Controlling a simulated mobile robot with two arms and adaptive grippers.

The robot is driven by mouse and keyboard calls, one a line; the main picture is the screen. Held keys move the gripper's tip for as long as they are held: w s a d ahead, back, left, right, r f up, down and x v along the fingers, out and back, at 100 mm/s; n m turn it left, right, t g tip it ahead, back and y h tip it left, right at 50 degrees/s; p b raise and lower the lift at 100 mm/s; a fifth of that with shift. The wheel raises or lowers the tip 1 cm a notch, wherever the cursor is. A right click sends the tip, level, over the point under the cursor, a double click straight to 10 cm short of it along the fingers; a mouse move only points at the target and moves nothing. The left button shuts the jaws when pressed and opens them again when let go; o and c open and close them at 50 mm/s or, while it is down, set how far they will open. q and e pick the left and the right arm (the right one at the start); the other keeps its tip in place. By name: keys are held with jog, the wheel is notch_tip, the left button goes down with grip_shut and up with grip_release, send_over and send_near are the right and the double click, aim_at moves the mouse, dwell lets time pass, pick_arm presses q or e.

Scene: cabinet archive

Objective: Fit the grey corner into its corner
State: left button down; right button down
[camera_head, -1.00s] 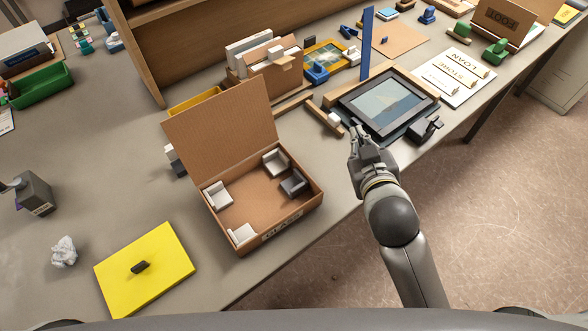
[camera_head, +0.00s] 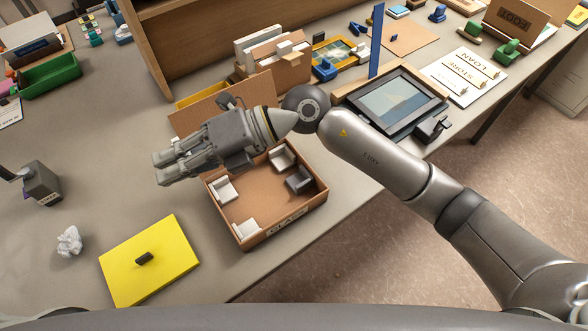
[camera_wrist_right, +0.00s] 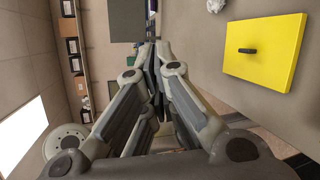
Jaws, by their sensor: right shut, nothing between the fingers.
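The grey corner (camera_head: 298,180) is a dark grey corner piece inside the open cardboard box (camera_head: 285,228), at the box's right side. I cannot tell whether it is fully seated. Pale corner pieces stand at the box's left (camera_head: 222,189), front (camera_head: 246,228) and back (camera_head: 281,157). My right gripper (camera_head: 160,168) is shut and empty. It is held above the table, left of the box, pointing left, with its wrist over the box's back part and raised lid. Its shut fingers also show in the right wrist view (camera_wrist_right: 150,52). My left gripper is out of view.
A yellow board (camera_head: 150,262) with a black handle lies front left; it shows in the right wrist view too (camera_wrist_right: 264,52). Crumpled paper (camera_head: 69,241) lies left of it. A framed screen (camera_head: 392,103) stands right of the box.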

jog(key=w+d+f+n+t+h, duration=0.1)
jog(key=w+d+f+h, duration=0.2)
jog(key=d+f+h, duration=0.4)
jog(key=t+h, duration=0.3)
jog(key=h, duration=0.5)
send_over(294, 178)
notch_tip(294, 178, down, 5)
jog(key=shift+m, duration=0.3)
notch_tip(294, 178, down, 9)
jog(key=p, duration=0.3)
jog(key=shift+f, duration=0.45)
